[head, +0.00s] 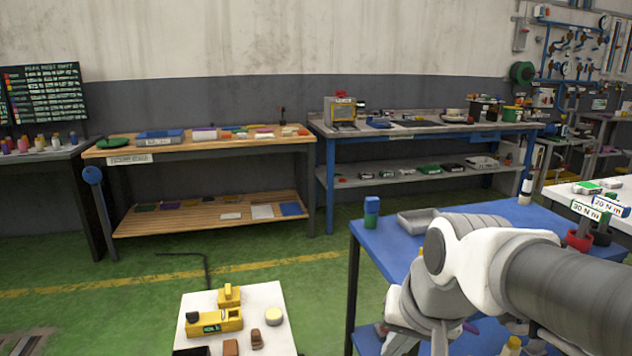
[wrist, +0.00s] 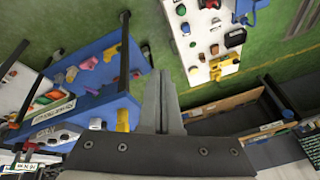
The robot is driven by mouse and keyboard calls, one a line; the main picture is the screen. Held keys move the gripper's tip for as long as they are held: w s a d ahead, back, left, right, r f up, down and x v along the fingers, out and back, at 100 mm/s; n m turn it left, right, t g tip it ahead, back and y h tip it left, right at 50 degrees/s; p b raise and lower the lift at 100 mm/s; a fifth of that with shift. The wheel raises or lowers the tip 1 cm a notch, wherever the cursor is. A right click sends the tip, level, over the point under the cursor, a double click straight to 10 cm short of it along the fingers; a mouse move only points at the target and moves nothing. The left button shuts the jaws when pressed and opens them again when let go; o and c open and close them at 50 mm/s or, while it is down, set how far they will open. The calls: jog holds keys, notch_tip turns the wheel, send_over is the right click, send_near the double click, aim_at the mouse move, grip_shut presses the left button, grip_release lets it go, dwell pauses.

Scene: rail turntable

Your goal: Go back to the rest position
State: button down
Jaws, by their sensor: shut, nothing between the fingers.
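My gripper (wrist: 161,80) shows in the wrist view with its two grey fingers pressed together and nothing between them. It hangs in free air, apart from any surface. In the head view my white and grey arm fills the lower right, in front of the blue table (head: 378,241); the fingers cannot be made out there. In the wrist view the blue table lies to the left of the fingers, and a white table (wrist: 200,62) with coloured parts lies above and to the right of them.
A small white table (head: 268,296) bearing a yellow device (head: 214,319) stands at the lower middle. A wooden bench (head: 205,145) and a grey-topped bench (head: 420,128) line the wall. Open green floor (head: 130,280) lies at left. Red and dark cups (head: 579,241) stand at right.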

jog(key=s+d+r+n+t+h, duration=0.1)
jog(key=s+d+n, duration=0.2)
jog(key=s, duration=0.4)
notch_tip(320, 180, up, 16)
jog(key=p, duration=1.5)
jog(key=shift+f, duration=0.25)
jog(key=shift+w, duration=0.1)
